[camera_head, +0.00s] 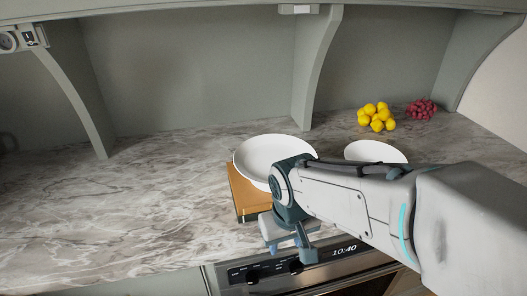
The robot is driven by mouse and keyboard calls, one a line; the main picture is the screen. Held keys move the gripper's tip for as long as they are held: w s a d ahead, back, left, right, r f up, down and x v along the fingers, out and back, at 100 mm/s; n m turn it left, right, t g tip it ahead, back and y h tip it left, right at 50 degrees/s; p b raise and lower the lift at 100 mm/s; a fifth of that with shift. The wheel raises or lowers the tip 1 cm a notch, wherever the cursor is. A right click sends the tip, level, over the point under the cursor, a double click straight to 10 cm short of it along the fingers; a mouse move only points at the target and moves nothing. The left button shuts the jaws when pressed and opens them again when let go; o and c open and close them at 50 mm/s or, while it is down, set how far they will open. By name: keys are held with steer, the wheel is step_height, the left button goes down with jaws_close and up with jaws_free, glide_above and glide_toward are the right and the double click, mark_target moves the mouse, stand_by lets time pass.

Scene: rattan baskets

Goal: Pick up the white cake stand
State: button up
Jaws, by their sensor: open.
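Two white round dishes show in the head view, and I cannot tell for sure which is the cake stand. The larger white dish (270,152) is wide and shallow, above or on a wooden board (240,190); my wrist covers its lower right part. The smaller white dish (375,152) is to the right, behind my forearm, which hides its lower part and any foot. My gripper (289,247) is open and points down near the counter's front edge, in front of the larger dish. Nothing shows between its fingers.
Yellow lemons (377,117) and a bunch of red fruit (421,108) lie at the back right. The marble counter (120,205) is clear on the left. Grey brackets (316,65) rise at the back wall. An oven panel (300,268) sits below the front edge.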

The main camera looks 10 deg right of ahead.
steer(key=w+a+n+h+p, duration=0.1)
steer(key=w+h+p, duration=0.1)
steer(key=w+a+f+n+h+p, duration=0.1)
steer(key=w+n+h+p, duration=0.1)
steer(key=w, duration=0.1)
steer(key=w+a+n+t+h+p, duration=0.1)
steer(key=w+n+h, duration=0.1)
steer(key=w, duration=0.1)
steer(key=shift+a+f+h+p, duration=0.2)
steer(key=shift+a+h+p, duration=0.1)
steer(key=shift+p, duration=0.1)
steer(key=w+a+r+n+t+h+p, duration=0.2)
steer(key=w+a+r+n+t, duration=0.15)
steer(key=a+r+t, duration=0.4)
steer(key=g+b, duration=0.2)
steer(key=b, duration=0.5)
glide_toward(258, 179)
steer(key=x, duration=0.3)
steer(key=shift+w+a+f, duration=0.1)
steer(key=shift+w+f, duration=0.05)
steer(key=shift+f, duration=0.2)
steer(key=shift+b+x, duration=0.6)
steer(key=shift+x, duration=0.3)
steer(key=b+x, duration=0.2)
steer(key=b, duration=0.1)
steer(key=shift+d+f, duration=0.15)
steer(key=shift+d, duration=0.05)
steer(key=b+x, duration=0.2)
steer(key=b, duration=0.1)
steer(key=shift+w+d, duration=0.3)
